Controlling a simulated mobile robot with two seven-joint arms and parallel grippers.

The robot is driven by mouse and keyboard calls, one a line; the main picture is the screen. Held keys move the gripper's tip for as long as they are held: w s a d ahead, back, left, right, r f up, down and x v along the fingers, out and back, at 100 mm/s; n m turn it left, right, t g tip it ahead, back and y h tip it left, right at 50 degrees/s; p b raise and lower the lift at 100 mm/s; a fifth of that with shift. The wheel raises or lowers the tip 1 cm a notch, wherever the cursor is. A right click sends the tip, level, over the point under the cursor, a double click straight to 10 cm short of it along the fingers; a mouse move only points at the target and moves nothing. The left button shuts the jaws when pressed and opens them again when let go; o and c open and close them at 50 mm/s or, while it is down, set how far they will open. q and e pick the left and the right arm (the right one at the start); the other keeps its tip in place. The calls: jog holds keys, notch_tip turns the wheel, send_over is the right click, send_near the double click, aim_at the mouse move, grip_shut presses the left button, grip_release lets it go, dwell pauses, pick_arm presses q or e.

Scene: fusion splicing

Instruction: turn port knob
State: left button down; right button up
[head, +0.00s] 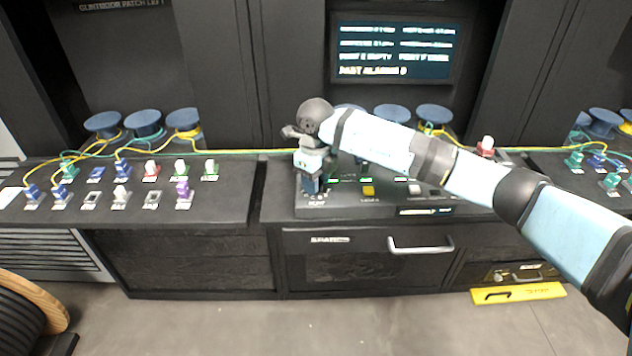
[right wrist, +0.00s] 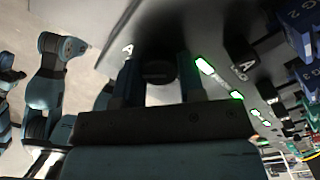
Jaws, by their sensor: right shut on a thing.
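My right arm reaches in from the right in the head view, and my right gripper (head: 310,190) points down at the left end of the console panel (head: 345,212). The port knob is hidden behind the gripper in the head view. In the right wrist view the knob is a dark round piece (right wrist: 158,72) between the two fingers of my right gripper (right wrist: 157,82). The fingers are shut on it. A white letter mark (right wrist: 127,48) shows beside the knob, and green-lit strips (right wrist: 204,66) lie to its right. I cannot read the knob's angle. My left gripper is not in view.
A yellow button (head: 368,190) sits on the panel right of the gripper. A screen (head: 392,52) stands behind. The left bench (head: 225,222) carries several coloured connectors, with blue spools (head: 143,122) behind. A drawer handle (head: 421,246) juts out below the panel.

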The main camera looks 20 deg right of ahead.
dwell(0.4)
jog(key=o, duration=0.9)
notch_tip(320, 180, up, 14)
jog(key=shift+f, duration=0.1)
